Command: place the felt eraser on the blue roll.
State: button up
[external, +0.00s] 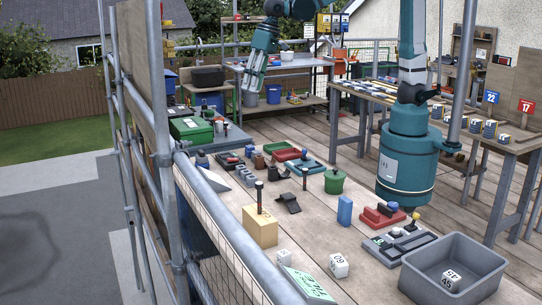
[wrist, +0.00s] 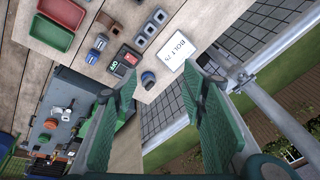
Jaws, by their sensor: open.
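My gripper (external: 254,88) is raised above the far end of the wooden deck, pointing down, in the external view. In the wrist view its two green fingers (wrist: 160,108) stand wide apart with nothing between them. I cannot tell for sure which thing is the felt eraser; a dark, sloped piece (external: 288,202) lies mid-deck in the external view. The blue roll is also uncertain. Small round blue-sided pieces (wrist: 101,42) show in the wrist view, and another dark blue round one (wrist: 148,78) sits near the white label card. An upright blue block (external: 345,210) stands mid-deck in the external view.
A red tray (wrist: 64,10) and an open green tray (wrist: 49,34) lie beside small parts. A white card (wrist: 180,51) is near the deck edge. A grey bin (external: 407,276) stands at the front right. Scaffold rails (external: 228,240) run along the left.

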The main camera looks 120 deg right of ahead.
jog(key=s+a+r+n+t, duration=0.1)
jog(key=s+a+r+n, duration=0.1)
jog(key=s+a, duration=0.35)
jog(key=s+a+r+n+t, duration=0.1)
jog(key=s+a+n, duration=0.2)
jog(key=s, duration=0.6)
jog(key=s+a+f+n+t, duration=0.1)
jog(key=s+a+f+n, duration=0.1)
jog(key=s, duration=0.6)
jog(key=s+a+f+n+t, duration=0.1)
jog(key=s+a+f+n, duration=0.2)
jog(key=s, duration=0.5)
jog(key=shift+a+y, duration=0.3)
jog(key=shift+a, duration=0.4)
jog(key=shift+f, duration=0.1)
notch_tip(320, 180, down, 4)
jog(key=b, duration=0.4)
jog(key=shift+f, duration=0.15)
